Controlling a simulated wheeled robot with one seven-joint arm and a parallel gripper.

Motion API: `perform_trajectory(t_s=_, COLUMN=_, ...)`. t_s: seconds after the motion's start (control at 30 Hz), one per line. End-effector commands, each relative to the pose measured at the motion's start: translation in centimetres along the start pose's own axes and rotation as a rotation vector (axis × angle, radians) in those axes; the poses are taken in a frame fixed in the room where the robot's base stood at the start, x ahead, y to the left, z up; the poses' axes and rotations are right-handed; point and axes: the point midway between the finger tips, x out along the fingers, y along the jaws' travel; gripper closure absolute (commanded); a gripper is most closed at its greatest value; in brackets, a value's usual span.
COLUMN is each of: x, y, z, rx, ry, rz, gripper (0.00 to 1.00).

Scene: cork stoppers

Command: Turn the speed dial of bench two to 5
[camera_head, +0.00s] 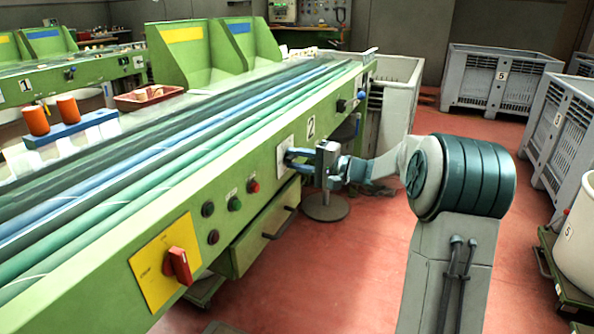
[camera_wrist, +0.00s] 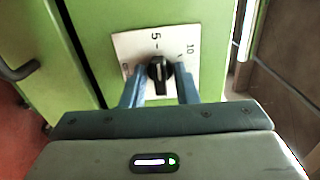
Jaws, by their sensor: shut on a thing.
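The speed dial is a black knob (camera_wrist: 159,67) on a white scale plate (camera_wrist: 128,45) on the green bench front. In the wrist view the plate shows a 5 above the knob and a 10 at the upper right; the mark at the left is too small to read. The pale line on the knob points up, roughly toward the 5. My gripper (camera_wrist: 160,76) is shut on the knob, one blue finger on each side. In the head view my gripper (camera_head: 292,157) reaches the plate (camera_head: 284,150) beside the number 2 sign (camera_head: 311,127); the knob is hidden there.
Bench two also carries several buttons (camera_head: 235,203), a red switch on a yellow plate (camera_head: 155,262), and a drawer (camera_head: 262,235) below. A blue knob (camera_head: 361,95) sits farther along. Grey crates (camera_head: 499,78) stand behind.

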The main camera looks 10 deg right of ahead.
Motion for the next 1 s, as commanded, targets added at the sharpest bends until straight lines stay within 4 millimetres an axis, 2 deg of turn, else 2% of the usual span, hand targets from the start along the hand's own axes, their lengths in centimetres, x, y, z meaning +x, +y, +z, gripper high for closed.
perform_trajectory(t_s=0.6, x=-0.07, y=-0.06, z=-0.11, rx=-0.046, ry=0.003, rz=0.001, gripper=0.96)
perform_trajectory(t_s=0.63, x=-0.07, y=-0.06, z=-0.12, rx=-0.046, ry=0.003, rz=0.001, gripper=0.7)
perform_trajectory(t_s=0.67, x=-0.06, y=-0.06, z=-0.11, rx=-0.046, ry=0.003, rz=0.001, gripper=0.65)
perform_trajectory(t_s=1.0, x=-0.31, y=-0.06, z=-0.03, rx=-0.045, ry=0.001, rz=0.001, gripper=0.65)
